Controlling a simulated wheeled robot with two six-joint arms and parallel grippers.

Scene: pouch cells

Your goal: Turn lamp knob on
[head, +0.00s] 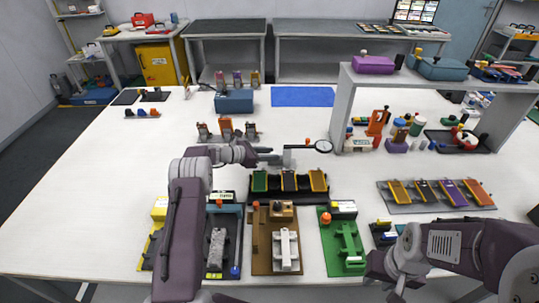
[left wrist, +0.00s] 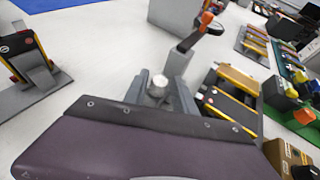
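The lamp has a grey post (head: 287,157), a thin arm and a dark-rimmed round head (head: 323,146). A small orange knob (head: 307,141) sits by the head. In the left wrist view the orange knob (left wrist: 207,18) is at the top, beyond the grey post (left wrist: 178,63). My left gripper (head: 268,157) is just left of the post in the head view; its grey end (left wrist: 157,88) shows in the left wrist view. I cannot tell whether it touches the post, nor its finger opening. My right gripper (head: 396,290) is low at the right, far from the lamp, its fingers unclear.
A black rack with yellow-edged slots (head: 289,197) lies just in front of the lamp. Behind my left arm are small upright clamps (head: 226,130). A grey raised shelf (head: 346,112) stands right of the lamp. A blue mat (head: 302,96) and clear white table lie behind.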

